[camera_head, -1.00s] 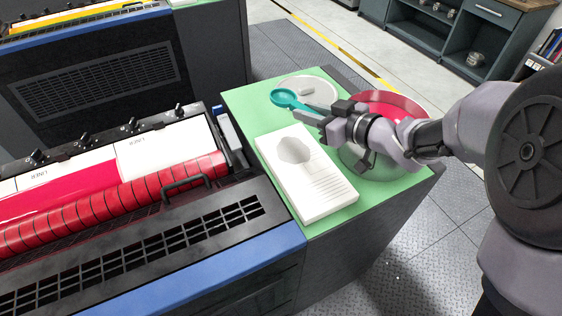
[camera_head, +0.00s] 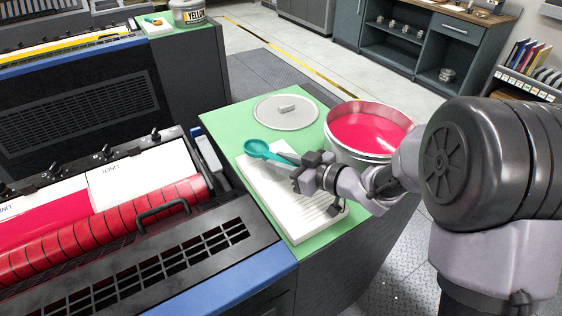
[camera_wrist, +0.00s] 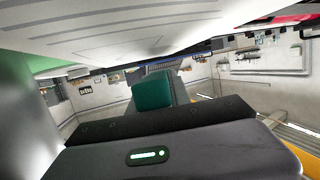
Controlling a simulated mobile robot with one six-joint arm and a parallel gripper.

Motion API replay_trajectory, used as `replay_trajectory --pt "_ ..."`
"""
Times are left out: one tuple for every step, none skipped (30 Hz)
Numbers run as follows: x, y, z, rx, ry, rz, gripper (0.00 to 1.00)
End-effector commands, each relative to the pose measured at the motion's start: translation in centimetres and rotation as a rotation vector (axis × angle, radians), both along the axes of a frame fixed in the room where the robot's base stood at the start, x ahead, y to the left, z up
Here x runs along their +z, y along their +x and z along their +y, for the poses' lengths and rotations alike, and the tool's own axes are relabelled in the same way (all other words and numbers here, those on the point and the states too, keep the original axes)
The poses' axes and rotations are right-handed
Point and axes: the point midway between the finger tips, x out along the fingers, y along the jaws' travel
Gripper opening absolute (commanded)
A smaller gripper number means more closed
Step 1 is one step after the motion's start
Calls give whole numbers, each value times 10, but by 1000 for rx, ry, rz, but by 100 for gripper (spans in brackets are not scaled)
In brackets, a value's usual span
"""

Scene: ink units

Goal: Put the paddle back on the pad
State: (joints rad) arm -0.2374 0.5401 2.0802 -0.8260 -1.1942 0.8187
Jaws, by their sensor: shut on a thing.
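The teal paddle (camera_head: 262,150) is held by my gripper (camera_head: 303,170), its round bowl pointing left. A teal piece of the paddle (camera_wrist: 152,90) also shows in the wrist view beyond the gripper body. The white pad (camera_head: 318,215) lies on the green top, partly hidden by the paddle and gripper. The paddle is over the far part of the pad; I cannot tell whether they touch. A pale lined surface, seemingly the pad (camera_wrist: 130,25), fills the top of the wrist view. The fingertips are partly hidden.
An open can of red ink (camera_head: 368,132) stands right behind my gripper. Its grey lid (camera_head: 286,111) lies flat at the back of the green top (camera_head: 228,125). The press with red rollers (camera_head: 110,215) borders the top on the left.

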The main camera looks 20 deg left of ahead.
Motion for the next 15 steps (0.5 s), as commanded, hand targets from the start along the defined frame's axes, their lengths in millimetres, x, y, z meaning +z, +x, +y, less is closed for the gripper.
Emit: replay_trajectory --pt "-2 0 0 0 0 0 0" --pt "-4 0 0 0 0 0 0" --pt "-5 0 0 0 0 0 0" --pt "-6 0 0 0 -1 0 0" --pt "-7 0 0 1 0 2 0" --pt "-9 -1 0 1 -1 2 0" --pt "-10 -1 0 0 -2 3 0" --pt "-12 -1 0 0 -2 4 0" --pt "-12 -1 0 1 -2 6 0" --pt "-12 -1 0 0 -3 7 0" --pt "-13 -2 -1 0 -3 8 29" --pt "-14 -2 -1 0 -4 9 37" --pt "-14 -2 -1 1 -4 11 43" --pt "-15 -2 -1 1 -5 11 45" --pt "-15 -2 -1 0 -5 12 45"
